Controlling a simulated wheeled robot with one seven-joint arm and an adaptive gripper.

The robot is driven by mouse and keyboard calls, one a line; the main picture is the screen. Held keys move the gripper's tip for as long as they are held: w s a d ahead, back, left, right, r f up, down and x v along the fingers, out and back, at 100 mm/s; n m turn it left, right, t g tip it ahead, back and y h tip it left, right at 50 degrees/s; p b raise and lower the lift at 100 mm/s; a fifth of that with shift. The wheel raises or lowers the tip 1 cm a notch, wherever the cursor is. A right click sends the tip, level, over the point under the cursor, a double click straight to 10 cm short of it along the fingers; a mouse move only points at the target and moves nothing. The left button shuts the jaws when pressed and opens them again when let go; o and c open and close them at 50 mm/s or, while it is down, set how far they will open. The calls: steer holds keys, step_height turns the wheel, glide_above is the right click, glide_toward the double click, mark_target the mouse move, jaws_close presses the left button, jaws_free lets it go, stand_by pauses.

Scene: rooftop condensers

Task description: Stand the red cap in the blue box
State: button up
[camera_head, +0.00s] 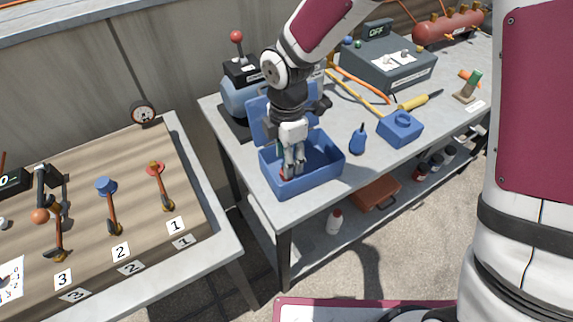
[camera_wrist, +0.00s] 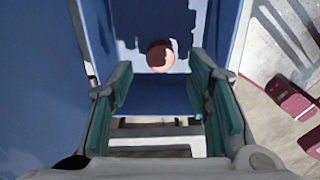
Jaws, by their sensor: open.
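The blue box (camera_head: 312,180) stands open near the front left of the grey table, its lid (camera_head: 262,128) raised at the back. My gripper (camera_head: 291,174) points down into the box. In the wrist view my gripper (camera_wrist: 160,82) has its two green-padded fingers apart with nothing between them. The red cap (camera_wrist: 160,56) shows there as a round reddish top just past the fingertips, inside the box. In the head view a bit of red (camera_head: 283,175) shows beside the fingertips, the rest hidden. I cannot tell whether the cap touches a finger.
A yellow-handled screwdriver (camera_head: 418,101) and a grey control box (camera_head: 388,68) lie farther back. A wooden lever panel (camera_head: 88,210) is at left.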

step_height(320, 180, up, 8)
steer(key=shift+p, duration=0.4)
steer(key=s+d+r+m+t+h, duration=0.1)
steer(key=s+d+r+m, duration=0.3)
steer(key=d+r+m, duration=0.25)
steer(key=s+d+r+m+t, duration=0.1)
steer(key=s+d+r+m, duration=0.35)
steer(key=d, duration=0.35)
steer(key=s+d+r+m, duration=0.2)
steer(key=s+d+m, duration=0.1)
steer(key=s+m, duration=0.3)
steer(key=s+d+r+m+t+y, duration=0.1)
steer(key=s+d+r+m, duration=0.1)
steer(key=s+d+m, duration=0.2)
steer(key=s+m, duration=0.3)
steer(key=shift+s, duration=0.3)
